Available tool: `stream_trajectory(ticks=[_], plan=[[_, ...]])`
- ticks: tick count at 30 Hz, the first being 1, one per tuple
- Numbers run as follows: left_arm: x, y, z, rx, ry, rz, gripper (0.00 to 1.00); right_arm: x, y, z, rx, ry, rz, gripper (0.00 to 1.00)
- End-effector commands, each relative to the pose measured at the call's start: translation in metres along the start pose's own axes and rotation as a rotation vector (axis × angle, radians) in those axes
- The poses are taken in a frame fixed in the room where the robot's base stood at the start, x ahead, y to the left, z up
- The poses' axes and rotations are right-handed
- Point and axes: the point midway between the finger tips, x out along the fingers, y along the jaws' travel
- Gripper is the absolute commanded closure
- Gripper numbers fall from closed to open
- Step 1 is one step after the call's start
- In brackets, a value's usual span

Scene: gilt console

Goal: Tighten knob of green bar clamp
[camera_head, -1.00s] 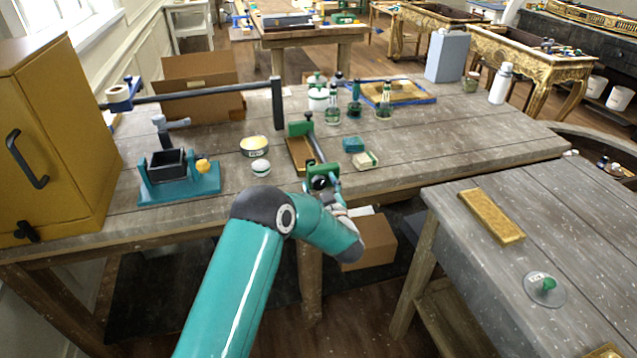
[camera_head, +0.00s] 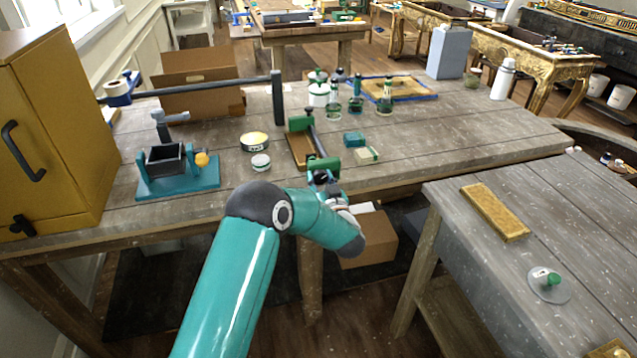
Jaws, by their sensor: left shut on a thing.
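The green bar clamp (camera_head: 323,162) lies near the front edge of the wooden bench, its dark bar running back to a second green jaw (camera_head: 300,122). It lies along a brown wooden board (camera_head: 297,153). My left gripper (camera_head: 322,179) is at the clamp's near end, shut on the clamp's knob at the table edge. The knob is mostly hidden by the fingers, and my teal left arm comes up from below. My right gripper is not in view.
Green-topped bottles (camera_head: 333,100) stand behind.

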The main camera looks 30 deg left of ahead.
Motion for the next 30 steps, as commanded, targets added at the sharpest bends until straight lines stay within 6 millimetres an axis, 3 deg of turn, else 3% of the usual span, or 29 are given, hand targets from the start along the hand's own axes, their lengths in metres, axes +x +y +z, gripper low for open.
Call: stream_trajectory(ticks=[4,13,14,18,30], plan=[[-0.0009,0.0018,-0.0004,0.083,0.002,0.004,0.94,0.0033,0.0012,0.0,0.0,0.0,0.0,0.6],[-0.0013,0.0026,-0.0009,0.093,0.001,0.006,0.94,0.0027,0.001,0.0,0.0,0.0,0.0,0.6],[-0.0013,0.0027,-0.0009,0.093,0.001,0.007,0.54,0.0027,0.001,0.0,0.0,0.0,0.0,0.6],[-0.0011,0.0023,-0.0007,0.092,0.001,0.006,0.33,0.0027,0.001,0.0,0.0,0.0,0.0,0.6],[-0.0058,0.0018,0.0,0.091,-0.001,0.004,0.33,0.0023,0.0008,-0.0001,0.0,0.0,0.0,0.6]])
